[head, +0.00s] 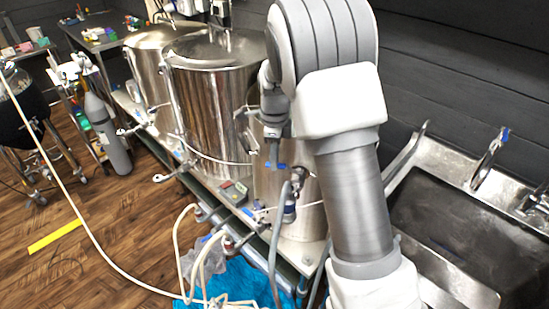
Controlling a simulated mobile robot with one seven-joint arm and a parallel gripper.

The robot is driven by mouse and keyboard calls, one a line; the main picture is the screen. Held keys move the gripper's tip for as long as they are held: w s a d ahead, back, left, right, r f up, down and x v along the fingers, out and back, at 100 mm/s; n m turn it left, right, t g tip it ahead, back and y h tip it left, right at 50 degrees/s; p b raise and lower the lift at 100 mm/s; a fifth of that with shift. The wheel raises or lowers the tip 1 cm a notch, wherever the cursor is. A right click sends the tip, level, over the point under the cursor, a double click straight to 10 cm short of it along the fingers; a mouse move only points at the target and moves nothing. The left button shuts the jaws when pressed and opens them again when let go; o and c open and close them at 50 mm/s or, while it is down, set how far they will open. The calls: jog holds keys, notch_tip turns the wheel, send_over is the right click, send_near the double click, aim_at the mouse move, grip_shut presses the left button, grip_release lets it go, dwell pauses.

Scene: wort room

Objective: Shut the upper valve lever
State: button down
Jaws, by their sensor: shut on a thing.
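My gripper (275,160) points down in front of the shiny steel kettle at the right end of the row (268,187). Its fingertips are closed at a small blue lever (277,166), which appears to be the upper valve lever. Only small blue parts of it show around the fingertips. A pipe fitting (297,173) sits just right of and below the lever. A lower valve with a blue part (289,208) sits below on the same pipework, apart from my gripper. My arm hides part of this kettle, and the exact lever angle cannot be told.
Two larger steel kettles (215,95) (150,60) stand to the left on a low frame. Pale hoses (190,250) hang in front, over a blue cloth (235,285). A steel sink (470,220) lies to the right. The wooden floor (110,240) at left is mostly clear.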

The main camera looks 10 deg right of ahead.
jog(key=shift+w+d+r+m, duration=0.1)
jog(key=shift+w+d+m, duration=0.1)
jog(key=shift+w+m, duration=0.25)
dwell(0.3)
jog(key=c, duration=0.8)
grip_release()
jog(key=shift+o, duration=0.2)
jog(key=shift+s, duration=0.1)
notch_tip(320, 180, up, 17)
jog(key=p, duration=0.1)
jog(key=shift+r, duration=0.2)
